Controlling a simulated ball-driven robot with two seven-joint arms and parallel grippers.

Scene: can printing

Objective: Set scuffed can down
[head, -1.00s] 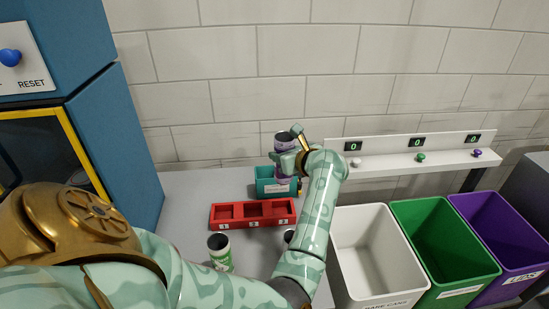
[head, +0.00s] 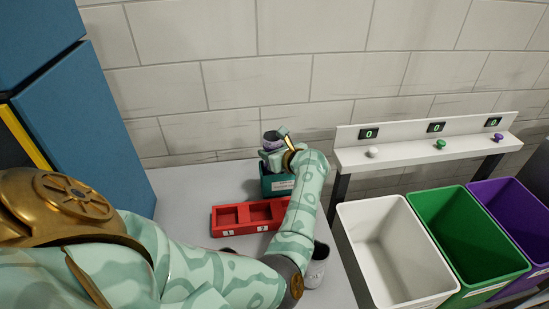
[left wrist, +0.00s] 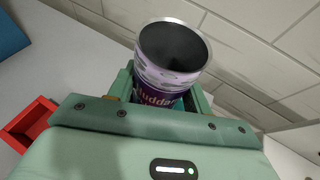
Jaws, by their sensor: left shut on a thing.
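The scuffed can (left wrist: 172,65) is open-topped, with a purple label and pale worn patches in the left wrist view. It also shows in the head view (head: 272,136), upright at the teal box (head: 277,185). My left gripper (head: 273,152) is shut around the can. The can's lower part is hidden by the gripper and box, so I cannot tell whether it touches the box floor. My right gripper is not in view.
A red tray (head: 229,228) with numbered compartments sits in front of the teal box. A pale can (head: 317,266) stands beside my left forearm. White (head: 385,245), green (head: 465,240) and purple (head: 512,215) bins stand at right, below a shelf (head: 425,153) with buttons.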

